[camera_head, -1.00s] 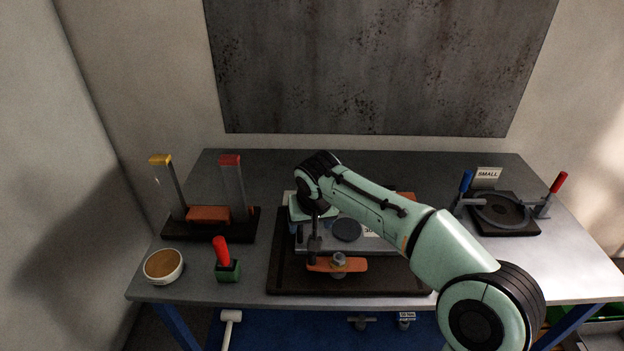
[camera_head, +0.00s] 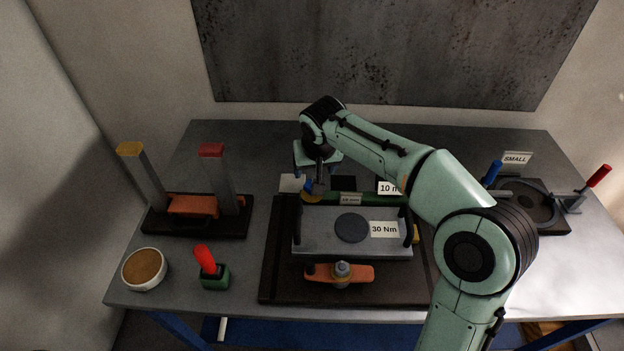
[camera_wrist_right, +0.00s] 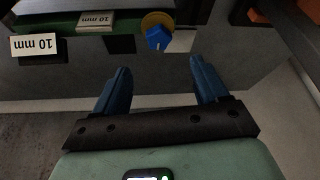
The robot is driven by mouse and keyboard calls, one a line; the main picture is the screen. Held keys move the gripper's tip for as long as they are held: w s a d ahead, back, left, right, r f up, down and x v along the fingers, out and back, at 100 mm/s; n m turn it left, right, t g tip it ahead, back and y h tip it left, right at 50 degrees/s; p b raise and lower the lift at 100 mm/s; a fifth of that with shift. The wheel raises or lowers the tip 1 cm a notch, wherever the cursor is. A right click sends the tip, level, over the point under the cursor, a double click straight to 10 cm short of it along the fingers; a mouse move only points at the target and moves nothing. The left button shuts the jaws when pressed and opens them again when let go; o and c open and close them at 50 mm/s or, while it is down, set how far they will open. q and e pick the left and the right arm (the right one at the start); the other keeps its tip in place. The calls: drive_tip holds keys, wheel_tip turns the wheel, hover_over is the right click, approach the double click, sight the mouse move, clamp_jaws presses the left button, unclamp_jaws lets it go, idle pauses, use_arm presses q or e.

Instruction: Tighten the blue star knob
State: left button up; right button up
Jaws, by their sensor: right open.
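The blue star knob (camera_wrist_right: 158,38) sits on a round yellow disc (camera_wrist_right: 157,22) in the right wrist view. In the head view the knob (camera_head: 308,187) and the yellow disc (camera_head: 311,198) show in part at the back left of the fixture, partly covered by my gripper. My right gripper (camera_wrist_right: 160,72) is open, its two blue fingers apart with nothing between them. The knob lies beyond the fingertips, about in line with the gap. In the head view my right gripper (camera_head: 319,180) is beside the knob. My left gripper is not in view.
The fixture's grey plate (camera_head: 320,243) carries a dark disc and a 30 Nm label (camera_head: 384,229). An orange clamp (camera_head: 322,273) is at its front. A red-handled tool (camera_head: 205,260) and a bowl (camera_head: 144,268) stand left. Toggle clamps (camera_head: 540,205) stand right.

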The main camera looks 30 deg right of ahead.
drive_tip(key=x, duration=1)
drive_tip(key=shift+w+f, duration=0.15)
drive_tip(key=shift+f, duration=0.2)
drive_tip(key=c, duration=1.1)
